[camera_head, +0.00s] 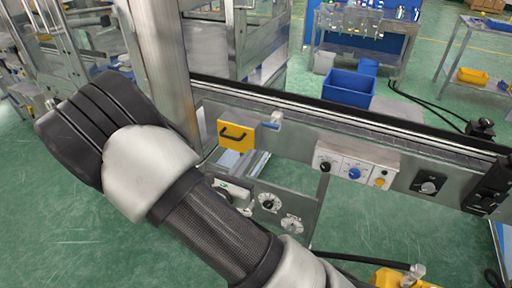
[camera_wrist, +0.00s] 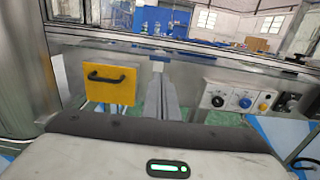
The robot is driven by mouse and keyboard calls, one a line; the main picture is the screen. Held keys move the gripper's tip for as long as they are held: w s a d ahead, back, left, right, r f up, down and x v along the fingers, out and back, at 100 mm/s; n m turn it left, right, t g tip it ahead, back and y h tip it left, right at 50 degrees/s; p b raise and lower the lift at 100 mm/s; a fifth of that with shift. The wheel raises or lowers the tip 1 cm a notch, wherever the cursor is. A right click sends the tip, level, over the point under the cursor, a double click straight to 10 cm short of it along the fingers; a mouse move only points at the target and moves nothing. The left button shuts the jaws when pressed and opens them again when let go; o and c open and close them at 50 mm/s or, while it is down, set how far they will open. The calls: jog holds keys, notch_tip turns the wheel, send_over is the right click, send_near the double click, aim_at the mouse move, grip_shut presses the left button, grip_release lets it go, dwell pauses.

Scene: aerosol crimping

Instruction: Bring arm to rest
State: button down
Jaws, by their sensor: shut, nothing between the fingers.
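My gripper (camera_wrist: 163,68) shows in the wrist view as two grey fingers side by side, shut with nothing between them. They point toward the metal machine front (camera_wrist: 185,62), to the right of a yellow panel with a black handle (camera_wrist: 108,83). In the head view my arm (camera_head: 220,235) runs from the lower right up to a bent joint at the left. It crosses in front of the machine's lower left part. I cannot clearly make out the gripper in the head view.
The machine frame (camera_head: 400,150) carries the yellow handled panel (camera_head: 237,135) and a control box (camera_head: 355,165) with knobs. A metal post (camera_head: 163,70) stands close behind my arm. A blue bin (camera_head: 349,88) is beyond the rail. Green floor is open at the lower left.

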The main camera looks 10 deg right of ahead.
jog(key=s+d+r+m+g+p, duration=0.6)
jog(key=s+d+r+m+g, duration=0.75)
jog(key=s+m, duration=0.35)
jog(key=s+a+r+m+t+y+p, duration=0.2)
jog(key=s+a+r+m+y, duration=0.1)
jog(key=r, duration=0.5)
jog(key=s+a+r+m+t+y+p, duration=0.2)
jog(key=a+r+m+y+p, duration=0.1)
jog(key=a+r+m+y, duration=0.3)
notch_tip(320, 180, up, 2)
jog(key=m+y, duration=0.1)
jog(key=m, duration=0.1)
jog(key=shift+s+a+m+y+p, duration=0.2)
jog(key=shift+s+m+y+p, duration=0.1)
jog(key=shift+s+m, duration=0.1)
jog(key=shift+r+t, duration=0.1)
jog(key=shift+t, duration=0.15)
